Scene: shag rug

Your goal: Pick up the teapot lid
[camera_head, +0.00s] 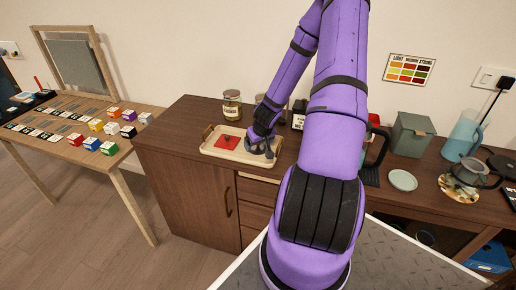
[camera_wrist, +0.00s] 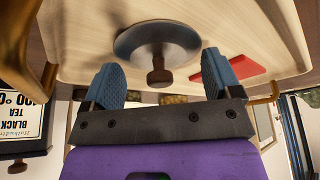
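The teapot lid (camera_wrist: 134,42) is a grey disc with a brown knob (camera_wrist: 160,73). In the wrist view it lies on the light wooden tray (camera_wrist: 80,25), with the knob between my two blue-grey fingers. My gripper (camera_wrist: 160,66) is open, one finger on each side of the knob, with gaps showing. In the head view my gripper (camera_head: 262,149) is low over the right part of the tray (camera_head: 212,148), and its fingers largely hide the lid. A dark grey pot (camera_head: 466,172), perhaps the teapot, stands on a patterned mat at the far right.
A jar (camera_head: 232,105) and a black tea tin (camera_head: 299,115) stand behind. A green canister (camera_head: 411,134), a saucer (camera_head: 403,180) and a blue jug (camera_head: 462,138) are to the right.

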